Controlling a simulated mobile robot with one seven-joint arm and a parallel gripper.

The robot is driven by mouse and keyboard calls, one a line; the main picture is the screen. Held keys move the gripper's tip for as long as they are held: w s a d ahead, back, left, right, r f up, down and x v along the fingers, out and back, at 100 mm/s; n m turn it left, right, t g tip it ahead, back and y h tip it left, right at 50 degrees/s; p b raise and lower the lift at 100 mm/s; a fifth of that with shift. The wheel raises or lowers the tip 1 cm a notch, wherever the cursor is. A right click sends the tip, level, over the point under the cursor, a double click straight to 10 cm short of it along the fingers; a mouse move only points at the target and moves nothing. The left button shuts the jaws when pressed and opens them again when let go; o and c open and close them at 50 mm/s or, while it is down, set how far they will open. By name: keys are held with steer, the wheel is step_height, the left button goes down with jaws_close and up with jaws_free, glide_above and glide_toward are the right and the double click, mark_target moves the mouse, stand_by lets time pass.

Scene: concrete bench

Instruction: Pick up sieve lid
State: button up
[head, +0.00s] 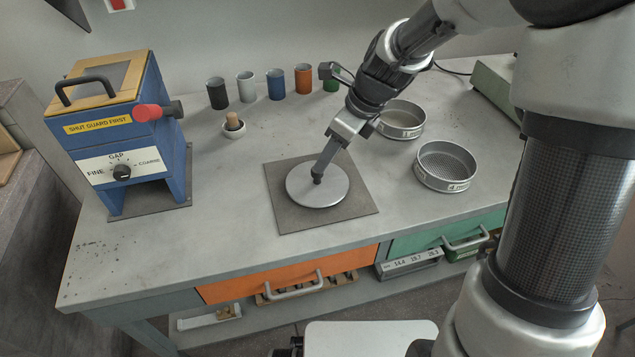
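The sieve lid (302,193) is a flat round light-grey disc with a small dark knob at its centre. It lies on a dark square mat (357,203) in the middle of the bench. My gripper (318,177) points down at the lid from the upper right, its fingertips at the knob. The fingers are seen edge-on and overlap the knob, so whether they are closed on it cannot be made out. The lid looks flat on the mat.
Two round sieves (446,167) (402,120) stand to the right. A blue machine (140,140) stands at left. Several coloured cups (276,84) line the back, with a mortar and pestle (233,125) before them. The bench front (170,255) is clear, above drawers (291,272).

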mark_target(317, 178)
steer(key=x, duration=0.2)
steer(key=b+x, duration=0.1)
steer(key=x, duration=0.2)
steer(key=b+x, duration=0.1)
steer(key=x, duration=0.1)
steer(key=shift+a, duration=0.3)
steer(key=shift+c, duration=0.2)
jaws_close()
